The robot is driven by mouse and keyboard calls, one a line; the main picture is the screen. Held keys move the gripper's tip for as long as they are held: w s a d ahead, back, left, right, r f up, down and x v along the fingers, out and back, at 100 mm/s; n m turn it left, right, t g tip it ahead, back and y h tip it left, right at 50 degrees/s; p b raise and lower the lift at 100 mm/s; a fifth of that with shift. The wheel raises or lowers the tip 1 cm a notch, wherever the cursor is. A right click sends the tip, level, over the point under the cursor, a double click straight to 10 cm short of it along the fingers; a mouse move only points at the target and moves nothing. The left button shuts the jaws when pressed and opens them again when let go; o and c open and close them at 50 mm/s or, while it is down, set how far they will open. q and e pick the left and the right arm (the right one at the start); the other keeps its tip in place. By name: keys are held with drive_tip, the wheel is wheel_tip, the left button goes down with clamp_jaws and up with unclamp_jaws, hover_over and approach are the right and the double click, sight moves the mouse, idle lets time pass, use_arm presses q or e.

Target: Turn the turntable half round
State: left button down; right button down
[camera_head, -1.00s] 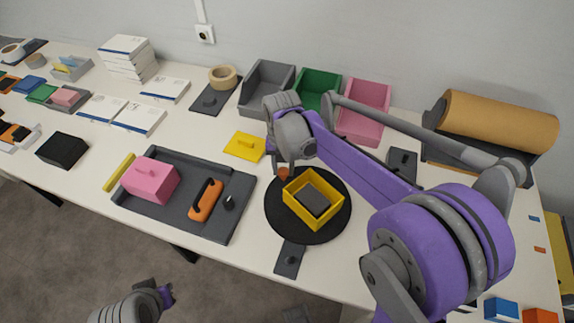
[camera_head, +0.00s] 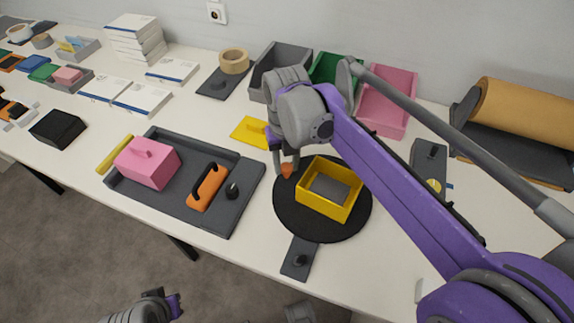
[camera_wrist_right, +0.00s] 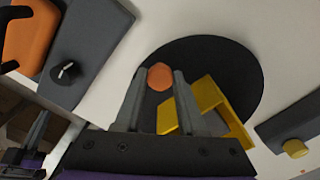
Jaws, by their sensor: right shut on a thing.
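The turntable is a black round disc (camera_head: 290,215) on the table, and it also shows in the wrist view (camera_wrist_right: 220,60). A yellow open box (camera_head: 330,203) with a grey inside sits on the disc, right of its middle; its yellow wall shows in the wrist view (camera_wrist_right: 208,95). An orange knob (camera_head: 287,171) stands at the disc's far left rim. My right gripper (camera_head: 285,166) is at that knob, and in the wrist view its fingers are shut around the knob (camera_wrist_right: 160,78). My left gripper (camera_head: 165,301) is low at the bottom left, off the table; its jaws are unclear.
A grey tray (camera_head: 240,212) with a pink block (camera_head: 147,162) and an orange handle (camera_head: 208,187) lies left of the disc. A dark plate with a knob (camera_head: 299,259) is in front. Grey, green and pink bins (camera_head: 385,100) stand behind.

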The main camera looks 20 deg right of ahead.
idle(0.5)
drive_tip(key=c, duration=0.5)
unclamp_jaws()
wheel_tip(320, 180, up, 11)
drive_tip(key=p, duration=0.2)
drive_tip(key=shift+f, duration=0.1)
